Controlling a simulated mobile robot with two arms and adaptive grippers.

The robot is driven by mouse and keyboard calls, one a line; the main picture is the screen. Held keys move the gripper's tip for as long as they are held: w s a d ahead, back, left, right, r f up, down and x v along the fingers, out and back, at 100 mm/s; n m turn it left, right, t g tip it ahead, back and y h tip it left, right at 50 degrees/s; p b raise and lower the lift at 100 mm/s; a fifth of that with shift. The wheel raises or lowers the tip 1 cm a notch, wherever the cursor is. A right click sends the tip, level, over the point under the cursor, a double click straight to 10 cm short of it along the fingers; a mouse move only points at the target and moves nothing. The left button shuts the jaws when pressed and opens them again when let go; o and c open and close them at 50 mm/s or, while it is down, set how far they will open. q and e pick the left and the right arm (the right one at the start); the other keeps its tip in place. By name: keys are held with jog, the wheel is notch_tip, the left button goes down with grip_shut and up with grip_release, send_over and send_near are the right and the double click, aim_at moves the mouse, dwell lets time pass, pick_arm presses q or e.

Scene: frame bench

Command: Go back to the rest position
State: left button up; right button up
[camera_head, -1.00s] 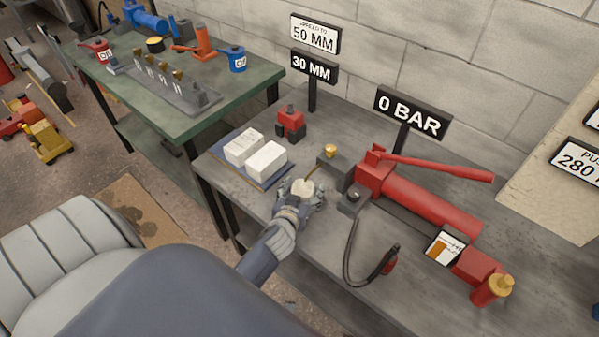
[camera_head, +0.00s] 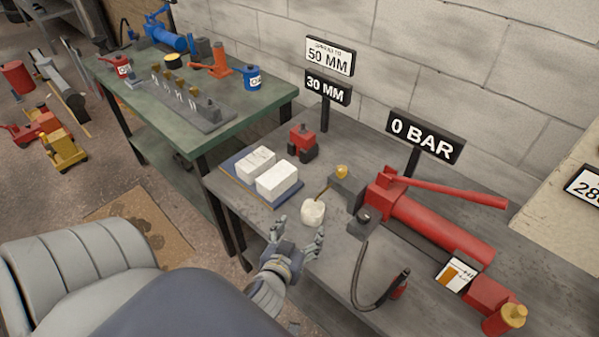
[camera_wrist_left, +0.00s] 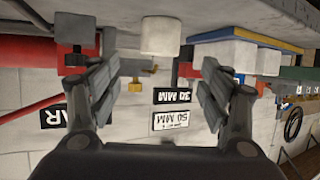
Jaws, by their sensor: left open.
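My left gripper (camera_head: 298,240) is open and empty at the near edge of the grey bench (camera_head: 330,250). A small white rounded piece (camera_head: 313,213) stands on the bench just beyond its fingertips, apart from them. In the left wrist view the two open fingers (camera_wrist_left: 160,90) show with nothing between them. The white piece (camera_wrist_left: 161,36) shows there beyond the gap. That view looks upside down, with the signs inverted. My right gripper is in neither view.
Two white blocks (camera_head: 277,179) lie on a blue tray beside a small red device (camera_head: 302,142). A red hand pump (camera_head: 430,222) with a black hose (camera_head: 365,290) fills the bench's right. Signs (camera_head: 425,137) stand behind. A green bench (camera_head: 190,125) stands at left.

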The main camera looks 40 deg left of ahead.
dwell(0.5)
pick_arm(q)
jog(key=shift+s+a+g, duration=0.25)
jog(key=shift+s+g, duration=0.1)
jog(key=shift+g, duration=0.15)
jog(key=s+d+m+g+h, duration=0.45)
jog(key=s+d+g, duration=0.4)
jog(key=s, duration=0.55)
notch_tip(320, 180, down, 27)
jog(key=s+m+g, duration=0.1)
jog(key=s, duration=0.1)
jog(key=s+a+f+g, duration=0.1)
jog(key=s+a+f, duration=0.1)
jog(key=s+f, duration=1.3)
jog(key=shift+s+a+f, duration=0.25)
jog(key=shift+s+a, duration=0.05)
jog(key=shift+s, duration=0.6)
jog(key=shift+m+g, duration=0.25)
